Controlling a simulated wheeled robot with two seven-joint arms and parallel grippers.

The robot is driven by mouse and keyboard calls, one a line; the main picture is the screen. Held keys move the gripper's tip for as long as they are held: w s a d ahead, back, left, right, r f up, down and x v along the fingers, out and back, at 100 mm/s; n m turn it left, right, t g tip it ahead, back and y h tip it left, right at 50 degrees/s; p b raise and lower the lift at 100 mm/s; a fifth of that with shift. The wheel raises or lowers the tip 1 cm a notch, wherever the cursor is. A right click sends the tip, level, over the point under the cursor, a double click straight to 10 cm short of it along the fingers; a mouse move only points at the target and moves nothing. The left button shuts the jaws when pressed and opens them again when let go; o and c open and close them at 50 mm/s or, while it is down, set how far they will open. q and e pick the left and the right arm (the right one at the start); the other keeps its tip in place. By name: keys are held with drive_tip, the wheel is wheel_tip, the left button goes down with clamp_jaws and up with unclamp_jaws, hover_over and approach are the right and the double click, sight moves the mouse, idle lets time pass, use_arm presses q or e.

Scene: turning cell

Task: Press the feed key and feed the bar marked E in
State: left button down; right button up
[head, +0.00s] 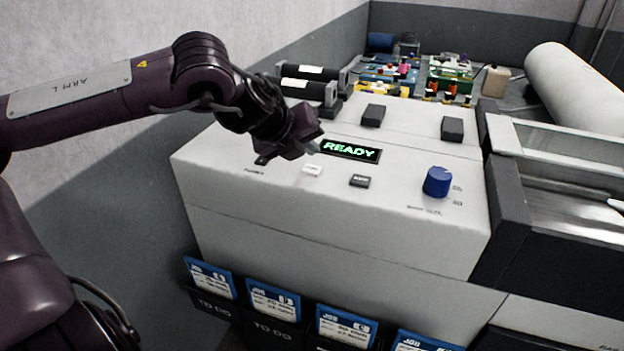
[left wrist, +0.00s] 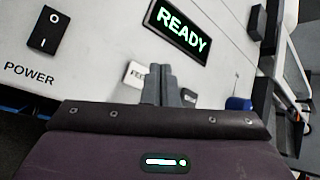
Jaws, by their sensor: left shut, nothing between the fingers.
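The feed key (head: 312,170) is a small white key on the sloping panel, below the display (head: 350,150), which reads READY in green. In the left wrist view the feed key (left wrist: 134,75) shows part of its lettering; the fingers cover the rest. My left gripper (head: 314,147) is shut and empty, its fingertips just above and behind the key in the head view. In the left wrist view its fingers (left wrist: 161,72) lie beside the key; I cannot tell whether they touch. I can make out no bar marked E. My right gripper is not in view.
A dark key (head: 359,181) and a blue knob (head: 437,181) sit to the right on the panel. A power switch (left wrist: 48,30) is to the left. Dark cylinders (head: 308,90) with white labels lie behind. Job cards (head: 272,302) hang in front. A glazed cover (head: 560,150) stands right.

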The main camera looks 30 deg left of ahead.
sight(312, 170)
use_arm(q)
drive_tip(key=shift+f+b, duration=0.35)
drive_tip(key=shift+f, duration=0.45)
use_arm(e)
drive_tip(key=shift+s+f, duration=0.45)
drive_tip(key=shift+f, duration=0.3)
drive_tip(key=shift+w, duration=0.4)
use_arm(q)
drive_tip(key=shift+f+b, duration=0.4)
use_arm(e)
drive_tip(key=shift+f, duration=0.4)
